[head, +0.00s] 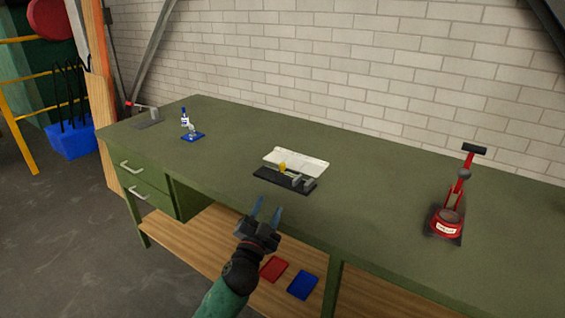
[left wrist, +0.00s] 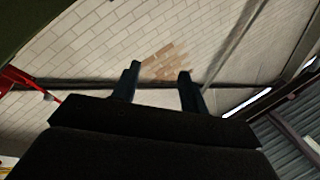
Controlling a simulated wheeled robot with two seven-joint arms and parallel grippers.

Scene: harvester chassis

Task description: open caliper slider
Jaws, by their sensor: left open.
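A black base (head: 284,180) lies on the green bench near its front edge, with a small grey metal device (head: 299,181) on it that may be the caliper. A small yellow part (head: 282,167) stands at its left end. The device is too small to tell the slider or how far it is open. My left gripper (head: 269,203) is open and empty at the bench's front edge, a little nearer and to the left of the base, apart from it. In the left wrist view the two spread fingers (left wrist: 160,71) show against the brick wall. My right gripper is not in view.
A white tray (head: 305,159) lies just behind the base on the green bench (head: 380,175). A red stand device (head: 447,215) is at the right; a blue-based item (head: 193,137) and a grey vise-like item (head: 148,119) are at the left. The bench between is clear.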

